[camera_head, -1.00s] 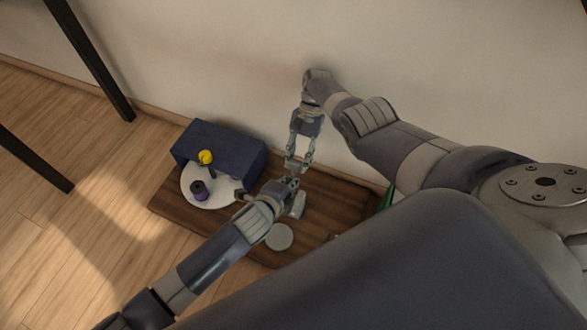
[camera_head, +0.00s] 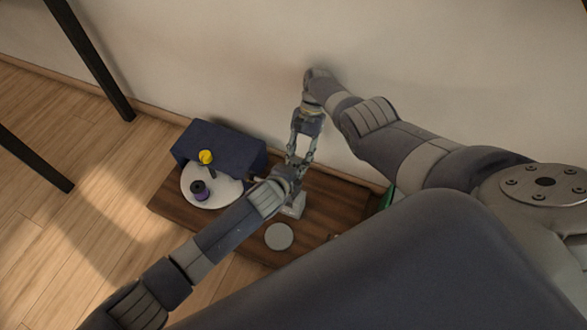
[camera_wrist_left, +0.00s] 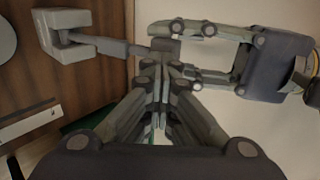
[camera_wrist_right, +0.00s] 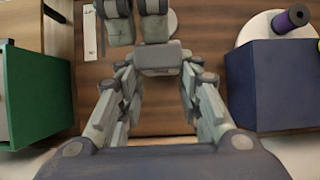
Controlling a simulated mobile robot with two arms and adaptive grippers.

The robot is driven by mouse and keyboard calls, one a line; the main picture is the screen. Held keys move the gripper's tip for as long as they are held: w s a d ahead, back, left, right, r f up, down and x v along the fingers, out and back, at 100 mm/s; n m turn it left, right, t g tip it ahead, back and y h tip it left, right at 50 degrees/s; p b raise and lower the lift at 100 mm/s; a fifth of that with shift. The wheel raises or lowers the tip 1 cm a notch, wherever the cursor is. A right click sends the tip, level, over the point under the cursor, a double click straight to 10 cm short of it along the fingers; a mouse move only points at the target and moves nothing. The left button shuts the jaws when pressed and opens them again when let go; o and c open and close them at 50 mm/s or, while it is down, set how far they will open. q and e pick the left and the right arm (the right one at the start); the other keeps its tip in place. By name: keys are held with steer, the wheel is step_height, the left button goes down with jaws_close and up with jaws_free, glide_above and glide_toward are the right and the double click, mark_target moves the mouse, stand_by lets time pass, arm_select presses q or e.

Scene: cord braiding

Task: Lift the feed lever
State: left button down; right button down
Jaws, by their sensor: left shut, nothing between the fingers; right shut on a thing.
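The feed lever shows best in the left wrist view: a pale grey base (camera_wrist_left: 62,35) stands on the board, and a grey arm runs from it to a block-shaped end (camera_wrist_left: 165,45). In the head view its base (camera_head: 294,207) is partly hidden by my left arm. My right gripper (camera_head: 299,158) comes down from the wall side and is shut on the lever's block end, which sits between its fingers in the right wrist view (camera_wrist_right: 160,60). My left gripper (camera_wrist_left: 163,68) is shut and empty, its fingertips close to that block; I cannot tell whether they touch.
The dark wooden board (camera_head: 335,205) lies against the wall. It carries a dark blue box (camera_head: 225,143), a white disc (camera_head: 225,193) with a purple spool (camera_head: 198,189), a yellow knob (camera_head: 206,157) and a grey disc (camera_head: 279,237). A green box (camera_wrist_right: 38,95) shows in the right wrist view.

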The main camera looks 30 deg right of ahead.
steer(key=shift+s+a+f, duration=0.2)
steer(key=shift+s+a, duration=0.3)
steer(key=shift+a, duration=0.05)
steer(key=c, duration=1.1)
jaws_free()
steer(key=shift+w+d, duration=0.2)
steer(key=shift+w+d+r, duration=0.1)
steer(key=shift+r, duration=0.05)
